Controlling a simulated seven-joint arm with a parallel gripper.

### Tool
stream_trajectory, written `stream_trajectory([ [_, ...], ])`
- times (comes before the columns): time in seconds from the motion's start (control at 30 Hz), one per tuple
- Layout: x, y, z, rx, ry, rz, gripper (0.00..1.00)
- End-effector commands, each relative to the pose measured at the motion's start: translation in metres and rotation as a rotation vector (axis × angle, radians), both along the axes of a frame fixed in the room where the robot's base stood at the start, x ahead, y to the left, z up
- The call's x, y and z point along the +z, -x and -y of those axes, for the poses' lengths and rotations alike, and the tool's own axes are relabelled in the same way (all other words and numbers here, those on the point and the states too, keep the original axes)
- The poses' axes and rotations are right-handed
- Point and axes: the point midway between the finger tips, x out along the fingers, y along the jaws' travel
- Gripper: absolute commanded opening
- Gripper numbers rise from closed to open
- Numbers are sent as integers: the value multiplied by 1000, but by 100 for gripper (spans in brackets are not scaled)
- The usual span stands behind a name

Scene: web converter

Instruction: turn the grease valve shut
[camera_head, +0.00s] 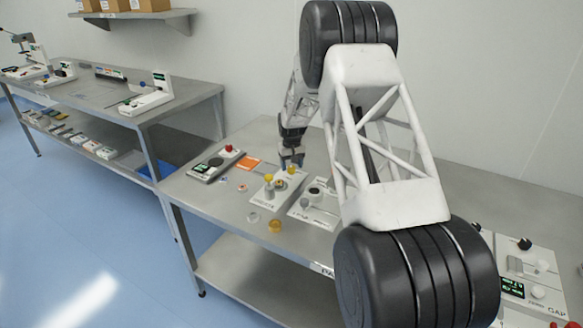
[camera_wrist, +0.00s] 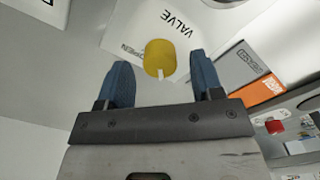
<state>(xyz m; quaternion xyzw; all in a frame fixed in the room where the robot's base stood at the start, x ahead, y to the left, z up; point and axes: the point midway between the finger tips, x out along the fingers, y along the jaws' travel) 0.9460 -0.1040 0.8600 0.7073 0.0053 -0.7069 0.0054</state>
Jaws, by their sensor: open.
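The grease valve is a yellow round knob (camera_wrist: 160,57) on a white plate (camera_wrist: 142,22) printed VALVE and OPEN in the wrist view. A small pale mark shows at the knob's near edge. My gripper (camera_wrist: 161,66) is open, with one blue finger on each side of the knob and a gap to both. I cannot tell its height over the knob. In the head view my gripper (camera_head: 291,159) is over the white plate (camera_head: 262,200) with small yellow parts on it; which of them is the knob is unclear.
An orange card (camera_head: 248,164) and a device with a red button (camera_head: 228,149) lie left of the plate. A second white plate with a dark round part (camera_head: 315,191) stands close on the right. A yellow ring (camera_head: 275,226) lies near the bench's front edge.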

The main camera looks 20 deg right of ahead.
Motion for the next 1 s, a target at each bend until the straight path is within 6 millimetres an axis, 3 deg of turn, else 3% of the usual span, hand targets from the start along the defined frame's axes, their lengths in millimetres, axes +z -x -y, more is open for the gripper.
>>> stream_trajectory([
  [0.5, 59, 0, 0, 0, 0, 0, 60],
  [1.0, 66, 0, 0, 0, 0, 0, 60],
])
